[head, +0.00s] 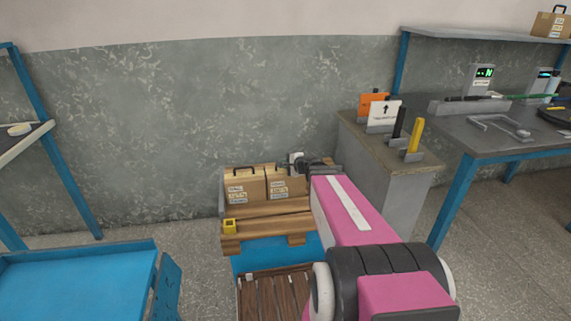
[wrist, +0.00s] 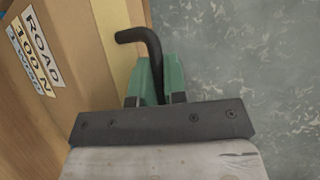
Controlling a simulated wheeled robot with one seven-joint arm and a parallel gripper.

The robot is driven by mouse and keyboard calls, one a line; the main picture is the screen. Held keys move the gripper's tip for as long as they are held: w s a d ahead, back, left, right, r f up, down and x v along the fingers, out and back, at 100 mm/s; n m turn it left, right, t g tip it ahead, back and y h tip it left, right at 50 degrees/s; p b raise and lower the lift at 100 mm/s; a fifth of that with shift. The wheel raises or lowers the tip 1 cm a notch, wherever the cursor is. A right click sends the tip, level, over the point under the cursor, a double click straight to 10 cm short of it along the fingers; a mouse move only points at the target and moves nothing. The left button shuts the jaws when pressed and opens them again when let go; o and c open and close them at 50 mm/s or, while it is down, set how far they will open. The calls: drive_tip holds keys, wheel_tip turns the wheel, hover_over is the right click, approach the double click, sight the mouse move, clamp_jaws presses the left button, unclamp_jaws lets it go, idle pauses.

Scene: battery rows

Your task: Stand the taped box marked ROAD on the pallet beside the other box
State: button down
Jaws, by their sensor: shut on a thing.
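The taped box marked ROAD (wrist: 85,45) fills the left of the wrist view, with its white label strips facing left. Its black handle (wrist: 142,37) rises between the green pads of my gripper (wrist: 158,82), which is shut on it. In the head view this appears to be the right-hand cardboard box (head: 279,180), with my gripper (head: 303,164) at its top right. The other box (head: 242,182), with a black handle, stands upright close on its left. Both appear over the wooden pallet (head: 268,224). I cannot tell whether the held box rests on it.
A blue cart (head: 80,285) stands at the lower left. A grey cabinet (head: 400,170) with signs and tools stands to the right, beside a workbench (head: 490,135). The wall is close behind the pallet.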

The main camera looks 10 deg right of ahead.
drive_tip(key=c, duration=1.2)
unclamp_jaws()
drive_tip(key=shift+o, duration=0.2)
drive_tip(key=v, duration=1.2)
drive_tip(key=s+a+f+n+g+h, duration=0.2)
drive_tip(key=s+f+n+g, duration=0.1)
drive_tip(key=f+n, duration=0.1)
drive_tip(key=s+a+f+n+g+h, duration=0.2)
drive_tip(key=s+f+n+g, duration=0.2)
drive_tip(key=s+a+f+n+g+h, duration=0.1)
drive_tip(key=s+a+f+n+g, duration=0.2)
drive_tip(key=f+n+g, duration=0.1)
drive_tip(key=shift+s+f+n+h, duration=0.1)
drive_tip(key=shift+s+n+h, duration=0.3)
drive_tip(key=shift+n, duration=0.1)
drive_tip(key=shift+s+d+f+n+g+h, duration=0.2)
drive_tip(key=shift+s+d+n+g+h, duration=0.3)
drive_tip(key=shift+h, duration=0.3)
